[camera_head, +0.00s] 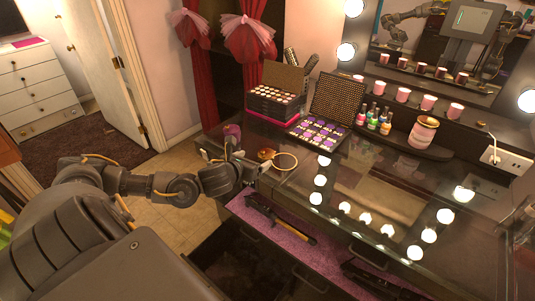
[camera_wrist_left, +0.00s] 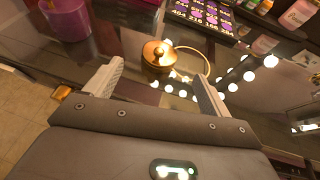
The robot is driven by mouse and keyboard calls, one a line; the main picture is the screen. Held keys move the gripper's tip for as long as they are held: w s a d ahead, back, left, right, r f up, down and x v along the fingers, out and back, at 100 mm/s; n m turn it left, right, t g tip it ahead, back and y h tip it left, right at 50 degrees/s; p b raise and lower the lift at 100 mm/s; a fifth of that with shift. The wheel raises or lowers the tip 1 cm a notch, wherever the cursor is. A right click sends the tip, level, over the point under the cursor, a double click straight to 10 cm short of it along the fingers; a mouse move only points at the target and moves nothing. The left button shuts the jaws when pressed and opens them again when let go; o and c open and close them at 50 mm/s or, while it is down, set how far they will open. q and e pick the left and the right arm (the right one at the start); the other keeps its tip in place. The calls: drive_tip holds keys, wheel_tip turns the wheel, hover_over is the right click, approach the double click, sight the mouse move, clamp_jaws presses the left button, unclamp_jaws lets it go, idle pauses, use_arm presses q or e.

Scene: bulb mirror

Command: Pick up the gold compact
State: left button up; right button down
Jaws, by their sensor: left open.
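The gold compact (camera_head: 266,154) lies on the dark glossy vanity top, near its left front edge. It looks round and shiny, with a thin pale-gold ring beside it on the right. In the left wrist view the compact (camera_wrist_left: 157,54) sits just beyond the fingertips, roughly between them in the picture. My left gripper (camera_head: 250,167) is open and empty, close to the compact on its near side. Its two pale fingers also show spread apart in the left wrist view (camera_wrist_left: 158,76). I cannot tell whether either finger touches it. My right gripper is not in view.
A purple cup (camera_head: 232,131) stands left of the compact. Behind are an open eyeshadow palette (camera_head: 319,133), a stacked makeup case (camera_head: 273,105) and small bottles (camera_head: 373,118). An open drawer with purple lining (camera_head: 262,228) lies below the vanity edge. The vanity's middle is clear.

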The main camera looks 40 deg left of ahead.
sight(266, 153)
use_arm(q)
drive_tip(key=p+x, duration=0.1)
drive_tip(key=x, duration=0.3)
drive_tip(key=shift+r, duration=0.1)
drive_tip(key=shift+w, duration=0.25)
drive_tip(key=shift+f, duration=0.2)
drive_tip(key=shift+w+a+p, duration=0.1)
drive_tip(key=shift+w+p, duration=0.15)
drive_tip(key=shift+p, duration=0.3)
drive_tip(key=p+x, duration=0.1)
drive_tip(key=x, duration=0.2)
drive_tip(key=shift+w+f+p, duration=0.2)
drive_tip(key=shift+p, duration=0.15)
drive_tip(key=shift+w+a+f, duration=0.1)
drive_tip(key=shift+w+f, duration=0.2)
drive_tip(key=shift+w, duration=0.15)
drive_tip(key=shift+c, duration=0.5)
drive_tip(key=c, duration=1)
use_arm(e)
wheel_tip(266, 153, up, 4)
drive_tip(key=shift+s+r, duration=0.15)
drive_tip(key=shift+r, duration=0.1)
